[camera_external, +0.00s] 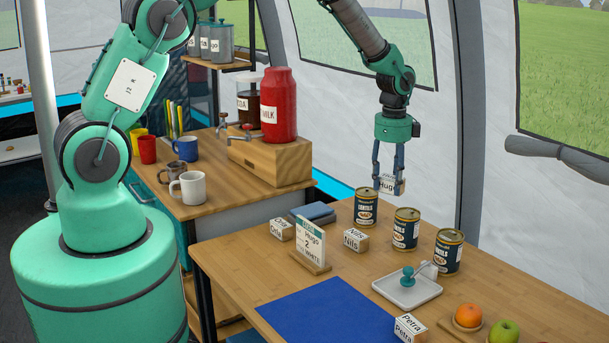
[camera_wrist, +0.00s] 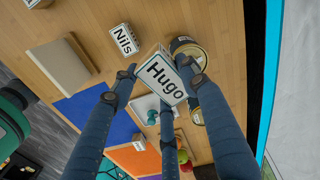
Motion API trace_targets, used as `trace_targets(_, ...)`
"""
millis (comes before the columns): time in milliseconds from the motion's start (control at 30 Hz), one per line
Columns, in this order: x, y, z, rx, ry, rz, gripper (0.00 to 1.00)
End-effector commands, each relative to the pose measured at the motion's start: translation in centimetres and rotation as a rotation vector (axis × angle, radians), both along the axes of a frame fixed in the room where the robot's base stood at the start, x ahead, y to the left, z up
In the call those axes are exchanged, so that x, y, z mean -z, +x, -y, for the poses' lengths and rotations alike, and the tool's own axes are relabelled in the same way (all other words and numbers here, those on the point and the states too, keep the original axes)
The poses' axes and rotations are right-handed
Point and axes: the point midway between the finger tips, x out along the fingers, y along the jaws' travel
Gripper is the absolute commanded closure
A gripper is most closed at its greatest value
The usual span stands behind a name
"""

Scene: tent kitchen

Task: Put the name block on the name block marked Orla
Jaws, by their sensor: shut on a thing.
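My gripper (camera_external: 389,158) is shut on a white and wooden name block marked Hugo (camera_external: 391,186) and holds it in the air above the far end of the table, behind the cans. The Hugo block (camera_wrist: 163,78) also shows between the fingers in the wrist view. The name block marked Orla (camera_external: 281,230) lies on the table to the left, beside the card stand. In the wrist view, a block at the top left edge is cut off and its name is hidden.
The block marked Nils (camera_external: 356,240) stands right of the card stand (camera_external: 311,247). Three cans (camera_external: 406,229) stand at the right. A white tray (camera_external: 407,290), a blue mat (camera_external: 322,312) and Petra blocks (camera_external: 409,328) are nearer. A blue-grey item (camera_external: 313,212) lies behind the stand.

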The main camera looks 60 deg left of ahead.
Motion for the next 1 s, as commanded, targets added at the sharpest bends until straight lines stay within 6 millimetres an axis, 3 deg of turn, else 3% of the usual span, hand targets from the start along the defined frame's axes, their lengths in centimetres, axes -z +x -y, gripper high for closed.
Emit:
trace_targets(200,0.0,-5.4,-5.0,-0.075,0.0,-0.001,0.82)
trace_targets(500,0.2,-13.5,-10.5,-0.176,0.0,0.0,0.82)
trace_targets(800,0.7,-22.4,-14.4,-0.276,0.0,0.001,0.82)
trace_targets(1000,1.2,-28.3,-15.9,-0.339,0.001,0.001,0.82)
